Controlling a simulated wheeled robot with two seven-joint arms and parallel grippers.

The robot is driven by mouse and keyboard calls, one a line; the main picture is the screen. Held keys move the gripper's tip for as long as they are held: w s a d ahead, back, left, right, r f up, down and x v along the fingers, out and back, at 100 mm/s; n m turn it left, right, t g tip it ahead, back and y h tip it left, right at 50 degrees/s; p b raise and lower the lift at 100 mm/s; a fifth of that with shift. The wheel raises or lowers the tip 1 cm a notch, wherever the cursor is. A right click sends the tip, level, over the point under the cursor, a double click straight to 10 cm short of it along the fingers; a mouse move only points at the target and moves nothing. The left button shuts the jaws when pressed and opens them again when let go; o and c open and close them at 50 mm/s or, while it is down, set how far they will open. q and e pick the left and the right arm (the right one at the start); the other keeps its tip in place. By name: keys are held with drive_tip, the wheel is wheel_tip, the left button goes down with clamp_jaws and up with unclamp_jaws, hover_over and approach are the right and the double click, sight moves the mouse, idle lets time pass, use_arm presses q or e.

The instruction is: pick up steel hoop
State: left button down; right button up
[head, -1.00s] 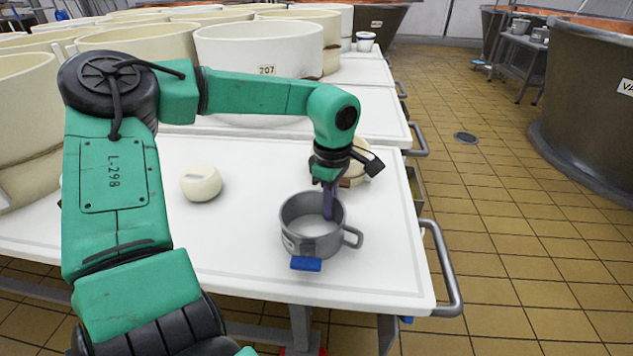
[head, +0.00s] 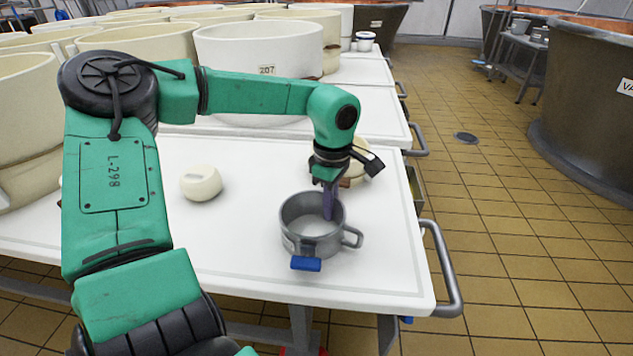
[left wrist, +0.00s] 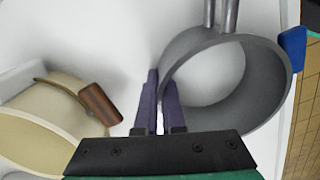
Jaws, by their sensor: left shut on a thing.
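The steel hoop (head: 296,232) is a grey open ring with a side handle and a blue tab. It appears to rest on the white table near its front right corner. It also shows in the left wrist view (left wrist: 262,95), with white tabletop visible through it. My left gripper (head: 330,212) points down at the hoop's back right side, its purple fingers shut on the hoop's wall. In the left wrist view the fingers (left wrist: 156,103) stand at the hoop's left edge. My right gripper is not in view.
A small cream round cheese-like piece (head: 201,183) lies left of the hoop. A cream mould with a brown handle (left wrist: 48,118) stands close behind my left gripper. Large cream moulds (head: 258,50) fill the back. A metal rail (head: 443,270) edges the table's right side.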

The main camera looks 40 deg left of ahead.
use_arm(q)
drive_tip(key=shift+r, duration=0.2)
idle(0.6)
wheel_tip(320, 180, up, 9)
drive_tip(key=p, duration=0.3)
drive_tip(key=shift+r+p, duration=0.2)
drive_tip(key=shift+p, duration=0.2)
wheel_tip(320, 180, up, 4)
drive_tip(key=shift+f+p, duration=0.25)
drive_tip(key=shift+p, duration=0.4)
wheel_tip(320, 180, up, 7)
drive_tip(key=p, duration=0.2)
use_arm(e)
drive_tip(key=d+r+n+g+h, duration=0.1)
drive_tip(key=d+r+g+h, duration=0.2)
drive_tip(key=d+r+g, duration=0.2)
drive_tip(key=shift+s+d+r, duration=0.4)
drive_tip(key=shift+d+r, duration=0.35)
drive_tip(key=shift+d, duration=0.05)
